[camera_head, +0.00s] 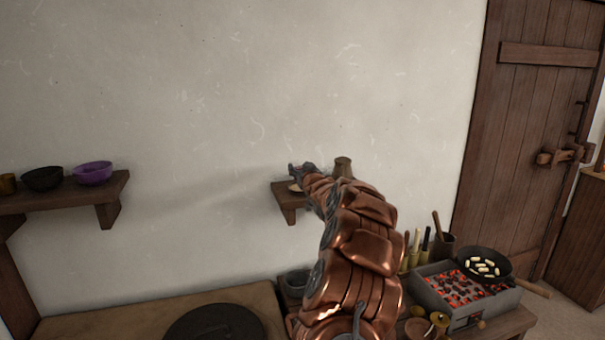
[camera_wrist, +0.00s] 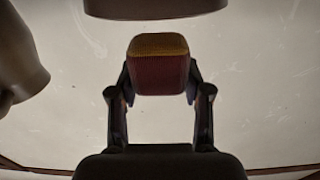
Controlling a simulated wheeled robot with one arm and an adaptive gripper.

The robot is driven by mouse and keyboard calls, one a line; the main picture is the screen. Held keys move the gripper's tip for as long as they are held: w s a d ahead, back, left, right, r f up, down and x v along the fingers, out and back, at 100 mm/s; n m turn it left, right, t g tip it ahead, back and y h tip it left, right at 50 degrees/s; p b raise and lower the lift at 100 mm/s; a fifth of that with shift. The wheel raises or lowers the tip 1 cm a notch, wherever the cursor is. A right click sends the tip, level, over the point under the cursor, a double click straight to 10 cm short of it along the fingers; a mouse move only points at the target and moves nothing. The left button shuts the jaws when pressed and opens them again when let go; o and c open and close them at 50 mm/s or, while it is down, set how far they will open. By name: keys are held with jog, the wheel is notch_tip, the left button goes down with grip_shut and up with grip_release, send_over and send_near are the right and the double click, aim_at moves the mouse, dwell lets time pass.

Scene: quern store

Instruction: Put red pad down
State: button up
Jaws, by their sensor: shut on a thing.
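The red pad (camera_wrist: 160,75) shows in the wrist view as a dark red block with a yellow-brown face along its top edge. My gripper (camera_wrist: 160,88) is shut on it, with one finger at each side. In the head view my gripper (camera_head: 303,170) is at the small wall shelf (camera_head: 290,201), close to the wall. The pad cannot be made out there. Whether the pad touches anything besides the fingers cannot be told.
A brown jug (camera_head: 343,166) stands right of my gripper. A small pale thing (camera_head: 295,187) lies on the shelf, partly hidden. Below right are a glowing brazier (camera_head: 440,307) and a pan (camera_head: 484,262). Bowls stand on the left shelf (camera_head: 60,196).

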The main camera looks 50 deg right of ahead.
jog(key=shift+f, duration=1.2)
jog(key=shift+f, duration=0.3)
jog(key=o, duration=1.1)
jog(key=shift+r, duration=0.15)
jog(key=shift+r+p, duration=0.2)
jog(key=shift+p, duration=0.1)
jog(key=shift+s+a+b, duration=0.2)
jog(key=shift+s+b, duration=0.2)
jog(key=shift+s, duration=0.15)
jog(key=b+v, duration=0.3)
jog(key=v, duration=0.7)
jog(key=shift+s+a+b, duration=0.25)
jog(key=shift+s+b, duration=0.05)
jog(key=shift+s, duration=0.05)
